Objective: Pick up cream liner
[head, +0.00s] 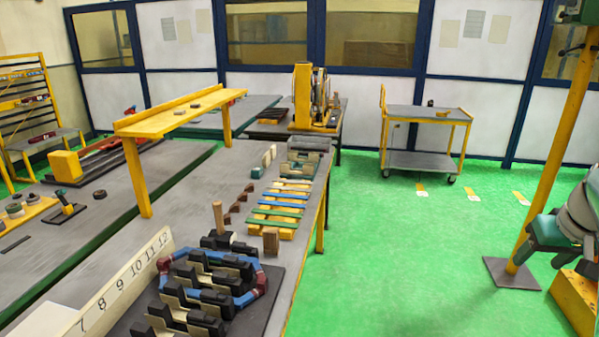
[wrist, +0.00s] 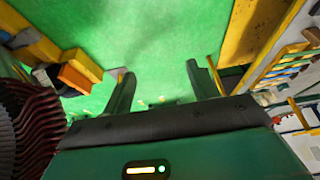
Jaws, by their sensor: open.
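Several cream pieces (head: 159,309) sit in the slots of the dark stator block at the front of the bench in the head view. Pale cream upright pieces (head: 268,157) also stand farther back, beside a grey bin. I cannot tell which of these is the cream liner. My gripper (wrist: 160,72) is open and empty in the wrist view, with green floor between its two dark fingers. In the head view, my green gripper housing shows at the right edge, over the floor and well apart from the bench. No liner is clear in the wrist view.
Coloured strips (head: 277,208) lie on a rack behind the stator. A wooden peg (head: 219,217) and a wooden block (head: 271,241) stand nearby. A numbered board (head: 125,285) borders the stator. A yellow raised shelf (head: 180,112) spans the bench.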

